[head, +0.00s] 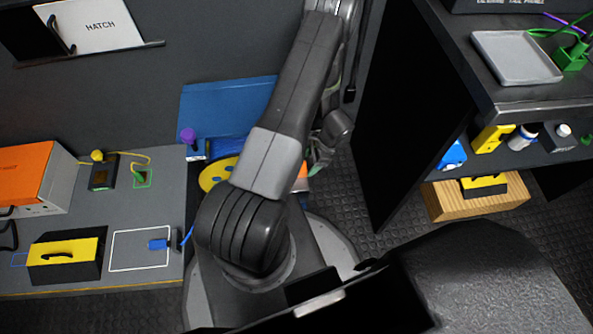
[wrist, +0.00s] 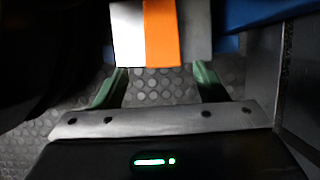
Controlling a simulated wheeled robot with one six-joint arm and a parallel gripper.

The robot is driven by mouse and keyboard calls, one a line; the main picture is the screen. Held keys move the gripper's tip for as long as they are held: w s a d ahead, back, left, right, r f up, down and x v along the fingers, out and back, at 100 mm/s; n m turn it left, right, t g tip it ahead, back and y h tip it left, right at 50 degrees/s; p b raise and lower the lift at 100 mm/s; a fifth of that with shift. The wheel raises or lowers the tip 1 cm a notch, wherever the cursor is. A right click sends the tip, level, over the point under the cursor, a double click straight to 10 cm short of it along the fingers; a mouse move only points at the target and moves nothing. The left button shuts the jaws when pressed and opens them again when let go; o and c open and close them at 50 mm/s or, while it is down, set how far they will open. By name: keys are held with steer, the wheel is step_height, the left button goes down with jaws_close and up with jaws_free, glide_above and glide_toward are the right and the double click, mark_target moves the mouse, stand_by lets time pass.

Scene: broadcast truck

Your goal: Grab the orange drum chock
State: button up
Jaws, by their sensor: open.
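In the wrist view, an orange face (wrist: 162,35) shows at the top, between a white face on its left and a grey one on its right. It looks like the drum chock, but its full shape is cut off by the frame. My gripper (wrist: 158,84) is open, its two green fingers apart with only dark studded floor showing between them. The orange piece lies beyond the fingertips, roughly in line with the gap. In the head view, my arm hides most of this spot; a small orange patch (head: 302,172) shows beside it, near my partly hidden gripper (head: 320,155).
A blue panel (head: 228,105) and a yellow round thing (head: 213,174) are behind my arm. A grey bench (head: 150,200) at left holds an orange-and-white box (head: 30,175) and a yellow-and-black case (head: 65,255). A dark shelf unit (head: 490,85) stands close at right.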

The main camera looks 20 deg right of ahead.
mark_target(305, 166)
steer(key=b+x, duration=0.1)
steer(key=x, duration=0.1)
steer(key=b+x, duration=0.1)
steer(key=x, duration=0.2)
steer(key=shift+w+a, duration=0.1)
steer(key=shift+w, duration=0.15)
steer(key=shift+r, duration=0.1)
steer(key=c, duration=1.1)
steer(key=shift+c, duration=0.2)
steer(key=shift+r, duration=0.25)
